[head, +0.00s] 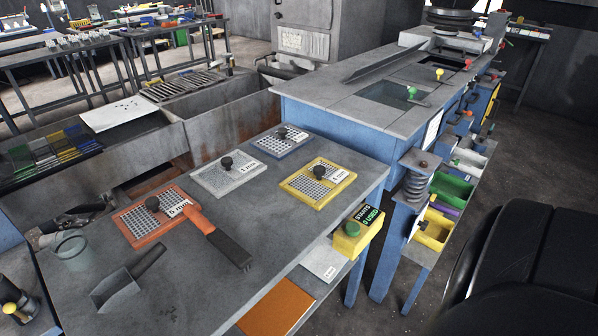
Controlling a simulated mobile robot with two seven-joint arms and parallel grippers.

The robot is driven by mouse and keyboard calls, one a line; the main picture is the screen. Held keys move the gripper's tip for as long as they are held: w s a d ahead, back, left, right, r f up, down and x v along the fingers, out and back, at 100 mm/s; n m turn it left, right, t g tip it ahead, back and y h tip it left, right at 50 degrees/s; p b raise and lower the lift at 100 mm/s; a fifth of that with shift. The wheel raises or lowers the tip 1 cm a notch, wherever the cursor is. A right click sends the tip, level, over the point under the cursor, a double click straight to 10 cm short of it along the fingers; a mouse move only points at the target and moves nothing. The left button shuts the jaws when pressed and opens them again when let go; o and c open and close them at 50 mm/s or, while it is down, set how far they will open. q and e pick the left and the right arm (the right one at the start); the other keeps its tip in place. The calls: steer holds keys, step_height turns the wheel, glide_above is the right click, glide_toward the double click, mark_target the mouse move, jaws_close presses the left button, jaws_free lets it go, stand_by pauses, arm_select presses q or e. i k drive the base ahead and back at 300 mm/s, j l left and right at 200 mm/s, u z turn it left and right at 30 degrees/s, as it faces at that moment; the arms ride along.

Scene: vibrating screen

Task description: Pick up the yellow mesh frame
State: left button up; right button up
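The yellow mesh frame (309,187) lies flat on the grey worktable, near its right edge. It is a yellow plate with a perforated grey middle, a black knob and a white label on its right part. Nothing covers it. Neither of my grippers can be made out in the head view, and nothing is seen touching the frame.
A white-grey mesh frame (227,178), a blue one (280,145) and an orange one (147,226) lie nearby. A brush (228,250) touches the orange frame.

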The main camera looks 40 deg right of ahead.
mark_target(316, 183)
steer(key=i+j+z, duration=0.15)
steer(key=z, duration=0.9)
